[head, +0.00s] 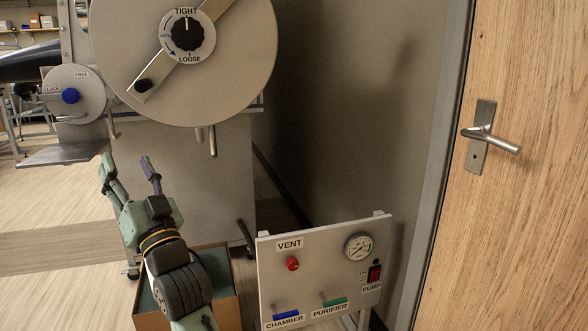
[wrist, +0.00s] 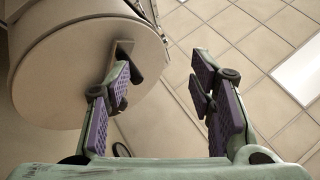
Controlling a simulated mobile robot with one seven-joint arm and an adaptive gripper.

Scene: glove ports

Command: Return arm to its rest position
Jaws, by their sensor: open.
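My gripper (head: 130,172) is open and empty in the head view, pointing up in front of the grey cabinet. Its two purple-padded fingers stand well apart in the wrist view (wrist: 164,88), with nothing between them. The large round door (head: 120,55) with its bar and black TIGHT/LOOSE knob (head: 188,34) is above my gripper in the head view. The round door also shows at the left of the wrist view (wrist: 75,70). My gripper appears apart from it, though the left finger overlaps its edge in the wrist view.
A smaller round cover (head: 90,88) with a blue knob and a metal shelf (head: 66,151) are at the left. A control panel (head: 325,262) with VENT, CHAMBER, PURIFIER and PUMP controls stands at lower right. An open box (head: 228,310) is behind my arm. A wooden door (head: 530,200) is far right.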

